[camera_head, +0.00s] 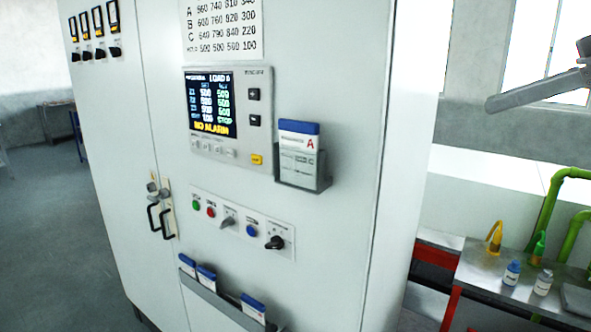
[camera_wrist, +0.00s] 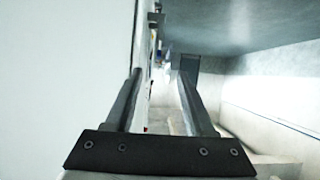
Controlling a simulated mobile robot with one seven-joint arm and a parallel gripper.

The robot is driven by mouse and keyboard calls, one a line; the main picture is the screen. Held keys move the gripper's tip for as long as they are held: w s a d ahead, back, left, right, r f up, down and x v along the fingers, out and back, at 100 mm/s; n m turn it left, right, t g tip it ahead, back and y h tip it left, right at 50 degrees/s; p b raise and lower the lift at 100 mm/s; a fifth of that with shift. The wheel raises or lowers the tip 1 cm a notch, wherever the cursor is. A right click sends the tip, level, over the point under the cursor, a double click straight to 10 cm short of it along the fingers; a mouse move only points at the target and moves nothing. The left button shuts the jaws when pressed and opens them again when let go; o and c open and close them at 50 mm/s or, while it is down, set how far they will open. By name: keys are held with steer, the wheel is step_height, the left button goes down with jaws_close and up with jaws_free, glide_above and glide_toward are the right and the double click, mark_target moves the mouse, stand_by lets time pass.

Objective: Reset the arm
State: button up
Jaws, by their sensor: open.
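My gripper (camera_wrist: 160,76) shows in the wrist view with its two dark fingers well apart. No object shows between them. A pale surface fills the left of that view, and small fittings show far off beyond the fingers. In the head view, a grey bar at the upper right edge looks like part of my gripper, to the right of the cabinet and clear of it. The rest of my arm is out of view there.
A tall white cabinet (camera_head: 340,240) carries a display panel (camera_head: 215,105), a holder (camera_head: 302,178) with a card marked A, a knob panel (camera_head: 240,222) and a lower card rack (camera_head: 225,305). A metal bench (camera_head: 490,280) at right holds small bottles (camera_head: 512,272). Floor at left is open.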

steer(key=w+a+r+m+t+h+b, duration=0.1)
steer(key=w+a+r+m+t+h, duration=0.1)
steer(key=w+r+t, duration=0.75)
steer(key=s+d+f+m+g+h+b, duration=0.1)
steer(key=s+f+m+h, duration=0.1)
steer(key=f+m+h, duration=0.65)
steer(key=s+f+m+g+h+b, duration=0.1)
steer(key=s+f+m+h, duration=0.25)
steer(key=f, duration=0.95)
steer(key=s+a+f+n+g+y, duration=0.1)
steer(key=s+a+f+g, duration=0.3)
steer(key=f, duration=0.7)
steer(key=s+a+f+n+g+y, duration=0.2)
steer(key=s+a+f+g, duration=0.3)
steer(key=s+a+f, duration=0.3)
steer(key=s+f, duration=0.3)
steer(key=shift+f+y+b, duration=0.2)
steer(key=shift+y+b, duration=0.1)
steer(key=shift+b, duration=0.05)
